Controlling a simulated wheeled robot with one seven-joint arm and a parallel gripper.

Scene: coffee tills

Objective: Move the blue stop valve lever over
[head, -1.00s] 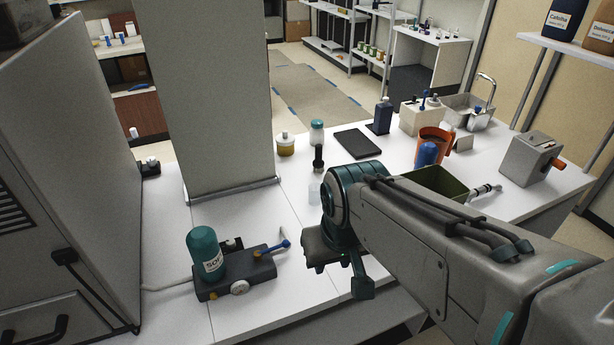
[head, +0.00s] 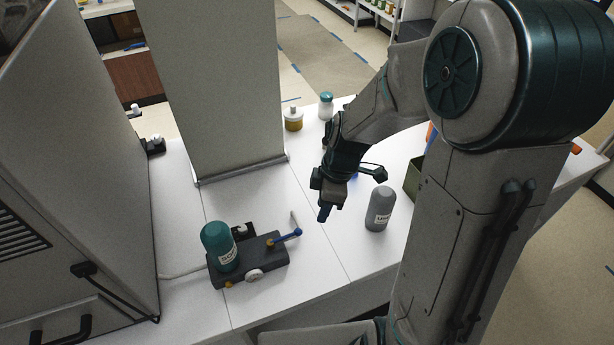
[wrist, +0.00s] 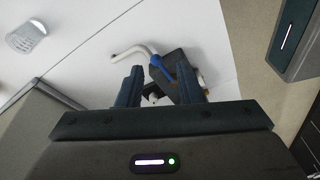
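The blue lever (head: 286,236) sits on a brass fitting at the right end of a dark valve block (head: 262,270) on the white counter. A teal bottle (head: 219,246) stands on the block's left part. My gripper (head: 325,212) is above the counter, to the right of the lever and apart from it, pointing down. In the wrist view my gripper (wrist: 159,70) has its two fingers spread with nothing held. The blue lever (wrist: 161,66) shows beyond and between the fingertips, beside a white bent pipe (wrist: 133,51). Part of the block is hidden behind the fingers.
A wide pale panel (head: 215,90) rises behind the block, and a grey machine (head: 70,150) stands at the left. The counter between block and grey bottle is clear.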

